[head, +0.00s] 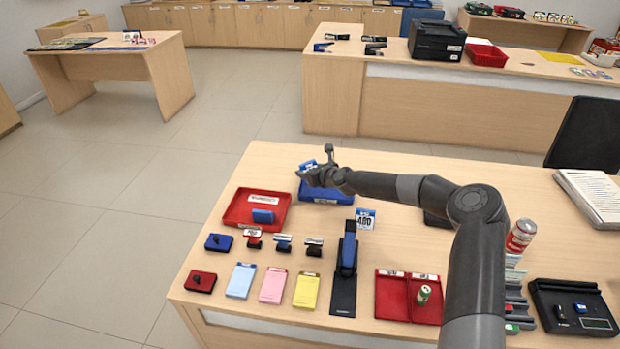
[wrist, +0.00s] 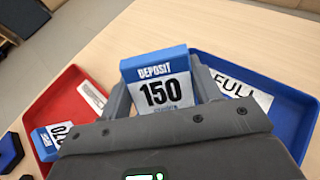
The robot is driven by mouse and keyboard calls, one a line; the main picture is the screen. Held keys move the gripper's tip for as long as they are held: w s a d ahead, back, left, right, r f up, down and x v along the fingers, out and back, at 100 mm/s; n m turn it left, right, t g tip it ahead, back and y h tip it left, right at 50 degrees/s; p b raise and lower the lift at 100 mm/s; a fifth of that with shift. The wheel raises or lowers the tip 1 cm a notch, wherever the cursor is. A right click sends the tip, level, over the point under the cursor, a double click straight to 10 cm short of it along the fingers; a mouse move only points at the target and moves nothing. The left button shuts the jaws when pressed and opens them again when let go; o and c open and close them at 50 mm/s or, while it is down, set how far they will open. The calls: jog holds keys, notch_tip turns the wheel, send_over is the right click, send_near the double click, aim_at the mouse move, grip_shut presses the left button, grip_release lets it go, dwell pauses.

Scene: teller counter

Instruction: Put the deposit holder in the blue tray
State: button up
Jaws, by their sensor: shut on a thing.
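In the head view my gripper (head: 316,171) is at the blue tray's far-left part, with a bit of the holder (head: 307,165) showing. The blue tray (head: 327,196) is partly hidden by my arm. In the wrist view the blue tray (wrist: 290,105), with a white label reading FULL, is behind and right of the holder. I cannot tell whether the holder touches the tray.
A red tray (head: 236,216) holding a blue-topped holder (head: 263,216) is left of the blue tray. A 480 holder (head: 366,218) stands close in front. Stamps, coloured pads, a blue stapler (head: 348,255) and a red folder-like tray (head: 392,297) fill the near counter.

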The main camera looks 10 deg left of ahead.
jog(key=shift+f, duration=1.55)
jog(key=shift+f, duration=0.15)
jog(key=shift+f, duration=0.45)
jog(key=o, duration=1.1)
jog(key=shift+c, duration=0.2)
